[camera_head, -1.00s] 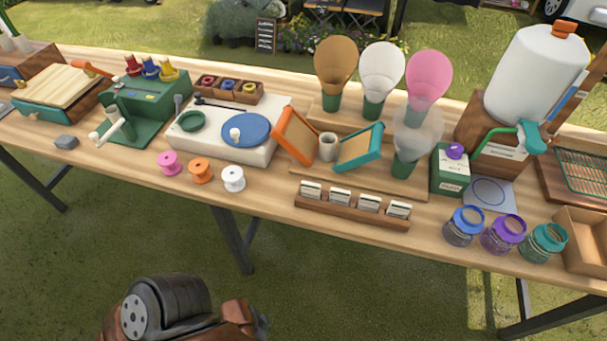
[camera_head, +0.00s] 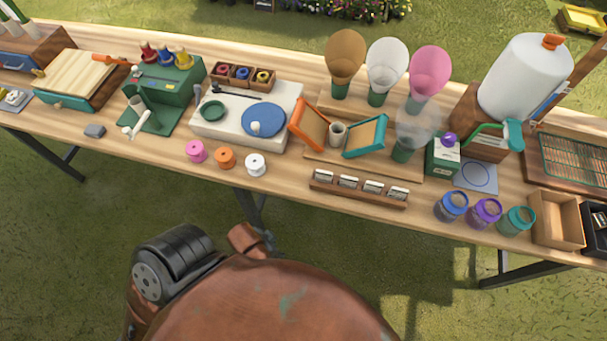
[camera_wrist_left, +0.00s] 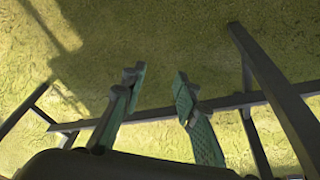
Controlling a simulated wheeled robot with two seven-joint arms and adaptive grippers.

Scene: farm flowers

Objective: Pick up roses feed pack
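A long wooden rack (camera_head: 355,200) stands near the front edge of the table and holds several small pale packs (camera_head: 348,182) upright in a row. Their labels are too small to read, so I cannot tell which one is for roses. My left gripper (camera_wrist_left: 159,80) shows in the left wrist view with its two green-padded fingers apart and nothing between them. Grass and dark table legs lie beyond it, and no pack shows in that view. My right gripper is not in view.
Pink, orange and white spools (camera_head: 225,157) stand left of the rack. Blue, purple and teal jars (camera_head: 484,212) stand to its right, beside an open wooden box (camera_head: 557,220). Dark table legs (camera_wrist_left: 273,90) are near my left gripper.

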